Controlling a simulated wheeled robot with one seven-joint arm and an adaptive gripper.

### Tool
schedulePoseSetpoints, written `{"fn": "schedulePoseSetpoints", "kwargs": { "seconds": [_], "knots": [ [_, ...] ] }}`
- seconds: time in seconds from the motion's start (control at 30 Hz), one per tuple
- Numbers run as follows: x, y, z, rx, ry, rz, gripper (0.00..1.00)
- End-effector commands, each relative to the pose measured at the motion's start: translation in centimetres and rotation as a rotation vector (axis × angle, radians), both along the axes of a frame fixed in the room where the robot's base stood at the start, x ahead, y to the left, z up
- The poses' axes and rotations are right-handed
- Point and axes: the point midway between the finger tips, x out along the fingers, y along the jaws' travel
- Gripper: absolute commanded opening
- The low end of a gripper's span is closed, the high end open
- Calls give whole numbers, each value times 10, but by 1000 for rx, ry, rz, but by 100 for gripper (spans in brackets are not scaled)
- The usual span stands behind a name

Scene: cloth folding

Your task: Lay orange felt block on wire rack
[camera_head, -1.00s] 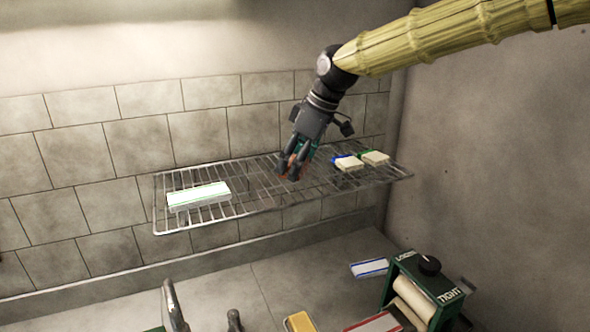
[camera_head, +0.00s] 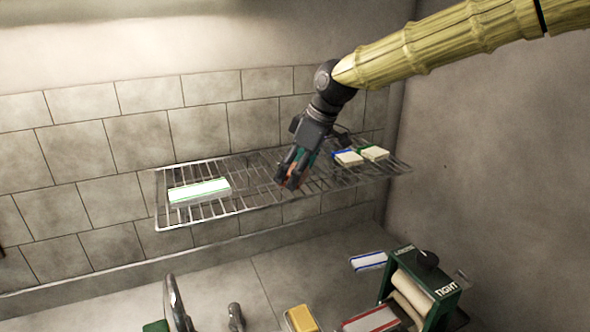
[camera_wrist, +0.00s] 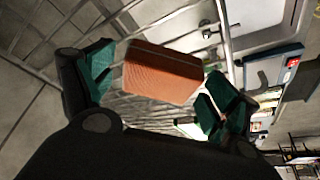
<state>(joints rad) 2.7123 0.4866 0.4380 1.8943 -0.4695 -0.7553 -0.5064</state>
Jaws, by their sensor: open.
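The orange felt block (camera_wrist: 162,75) lies between the two green-padded fingers of my gripper (camera_wrist: 155,88) in the wrist view. The fingers are open, with a gap between the left finger and the block; the right finger is close to it. In the head view my gripper (camera_head: 291,182) points down over the middle of the wire rack (camera_head: 248,205), with a little orange showing between the fingers. Rack bars show behind the block in the wrist view. I cannot tell whether the block touches the bars.
A white block with green stripes (camera_head: 199,191) lies on the rack's left part. Two small pale blocks, one blue-edged (camera_head: 348,158) and one green-edged (camera_head: 374,153), lie at its right. A green roller device (camera_head: 424,283) stands on the counter below, near the right wall.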

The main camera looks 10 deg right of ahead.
Motion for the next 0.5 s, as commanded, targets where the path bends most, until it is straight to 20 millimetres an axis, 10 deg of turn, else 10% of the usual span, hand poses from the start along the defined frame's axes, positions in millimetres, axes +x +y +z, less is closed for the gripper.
{"fn": "schedulePoseSetpoints", "kwargs": {
  "seconds": [0.5],
  "knots": [
    [-8,-13,38,1,-5,-2,88]
  ]
}}
